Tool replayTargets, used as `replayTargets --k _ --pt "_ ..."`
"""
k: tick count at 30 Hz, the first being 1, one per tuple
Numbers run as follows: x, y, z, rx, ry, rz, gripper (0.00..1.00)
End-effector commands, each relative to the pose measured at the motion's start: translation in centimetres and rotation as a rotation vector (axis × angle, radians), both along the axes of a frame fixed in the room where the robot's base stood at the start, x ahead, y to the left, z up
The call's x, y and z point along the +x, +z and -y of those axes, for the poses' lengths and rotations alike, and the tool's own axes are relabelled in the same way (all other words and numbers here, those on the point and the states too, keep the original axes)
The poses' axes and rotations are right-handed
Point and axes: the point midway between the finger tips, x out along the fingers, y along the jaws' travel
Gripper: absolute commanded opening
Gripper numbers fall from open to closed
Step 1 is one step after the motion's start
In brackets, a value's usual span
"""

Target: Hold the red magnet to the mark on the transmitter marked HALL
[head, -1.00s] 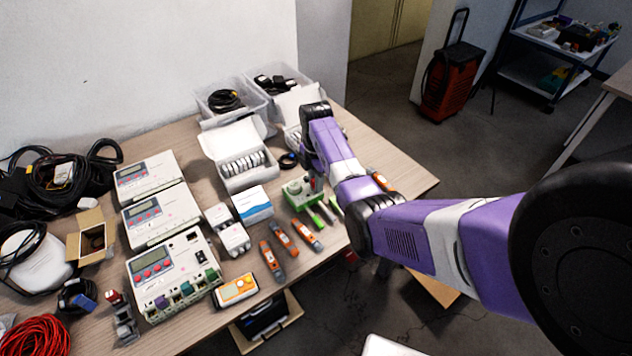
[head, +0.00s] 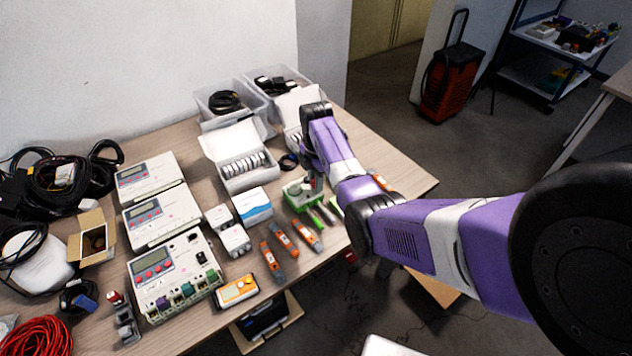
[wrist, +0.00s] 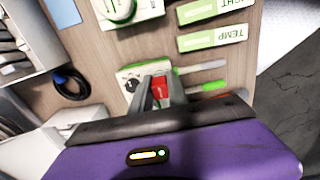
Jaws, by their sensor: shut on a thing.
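My gripper (wrist: 161,90) is shut on the red magnet (wrist: 160,87), which shows between the fingertips in the wrist view. The fingers are over the near side of a white and green transmitter (wrist: 133,73) with a round dark-and-white part on its face. I cannot tell whether the magnet touches it. The word HALL is not readable in any view, and the fingers cover part of this unit. In the head view the green and white unit (head: 295,190) stands below my wrist, and the magnet is too small to make out there.
Plates reading TEMP (wrist: 213,38) and LIGHT (wrist: 212,9) lie beside another green-ringed unit (wrist: 118,10). Green-handled screwdrivers (wrist: 207,87) lie close to the fingers. A black cable ring (wrist: 72,85) and an open white box (head: 243,175) are nearby. Orange-grey tools (head: 272,262) lie along the front edge.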

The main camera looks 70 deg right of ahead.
Motion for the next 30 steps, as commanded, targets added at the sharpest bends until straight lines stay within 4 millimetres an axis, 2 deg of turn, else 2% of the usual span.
replayTargets --k 3,22,30 --pt "0.0 1.4 0.0 -0.001 0.0 0.001 0.0" --pt "0.0 5.8 0.0 -0.001 -0.001 0.001 0.0" --pt "0.0 6.4 0.0 0.0 0.0 0.0 0.0"
